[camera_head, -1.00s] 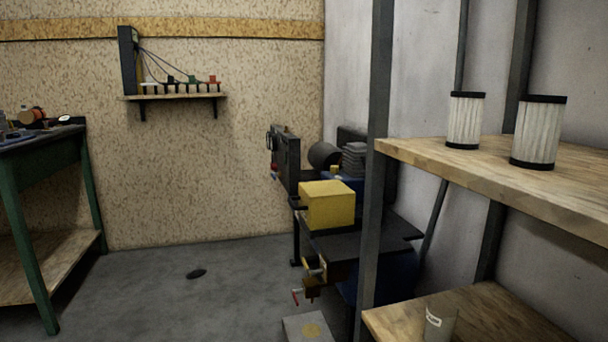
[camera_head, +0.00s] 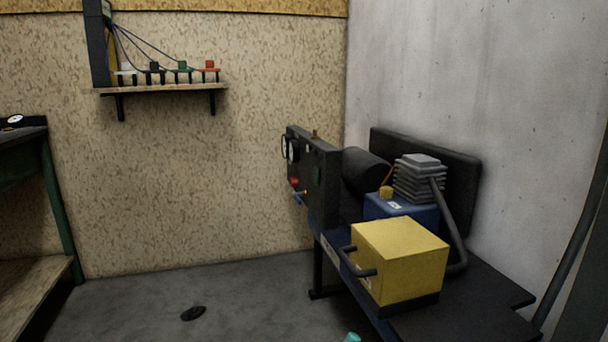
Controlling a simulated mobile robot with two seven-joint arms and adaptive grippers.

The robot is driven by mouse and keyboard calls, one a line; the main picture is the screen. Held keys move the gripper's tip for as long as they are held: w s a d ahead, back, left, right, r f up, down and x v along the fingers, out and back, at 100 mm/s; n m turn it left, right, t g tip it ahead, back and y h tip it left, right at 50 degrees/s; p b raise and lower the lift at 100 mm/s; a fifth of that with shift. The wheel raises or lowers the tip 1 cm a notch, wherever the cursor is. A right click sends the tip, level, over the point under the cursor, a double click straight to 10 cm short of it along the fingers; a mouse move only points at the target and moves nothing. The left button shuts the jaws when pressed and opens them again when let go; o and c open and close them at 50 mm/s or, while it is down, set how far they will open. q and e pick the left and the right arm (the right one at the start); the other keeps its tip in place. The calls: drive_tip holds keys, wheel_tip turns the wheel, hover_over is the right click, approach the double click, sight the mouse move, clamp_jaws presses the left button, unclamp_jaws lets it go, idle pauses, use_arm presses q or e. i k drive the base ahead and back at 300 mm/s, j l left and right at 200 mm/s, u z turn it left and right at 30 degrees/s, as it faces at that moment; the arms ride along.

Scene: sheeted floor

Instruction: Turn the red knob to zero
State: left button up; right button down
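A small red knob (camera_head: 294,182) shows on the left-facing side of an upright black panel (camera_head: 318,180), which stands at the far left end of a dark bench against the right wall. Round gauges (camera_head: 291,149) sit above the knob, and a small brass and blue valve (camera_head: 299,198) sits just below it. The knob is seen nearly edge-on and is too small for its setting to be read.
A yellow box (camera_head: 405,255) with black handles sits on the bench (camera_head: 470,300) at right. A blue machine (camera_head: 400,209) with a grey finned block is behind it. A wall shelf (camera_head: 165,90) and a green workbench (camera_head: 55,200) are left. The floor (camera_head: 235,295) is mostly clear, with a small black object (camera_head: 193,313).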

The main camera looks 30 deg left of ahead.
sight(294, 181)
drive_tip(key=i+j, duration=0.15)
drive_tip(key=j, duration=0.25)
drive_tip(key=i+j, duration=0.2)
drive_tip(key=j, duration=0.15)
drive_tip(key=i+j, duration=0.15)
drive_tip(key=j, duration=0.25)
drive_tip(key=i+j, duration=0.15)
drive_tip(key=j, duration=0.2)
drive_tip(key=i+j+z, duration=0.1)
drive_tip(key=j, duration=0.3)
drive_tip(key=i+j, duration=0.25)
drive_tip(key=j, duration=0.15)
drive_tip(key=i+j, duration=0.15)
drive_tip(key=j, duration=0.25)
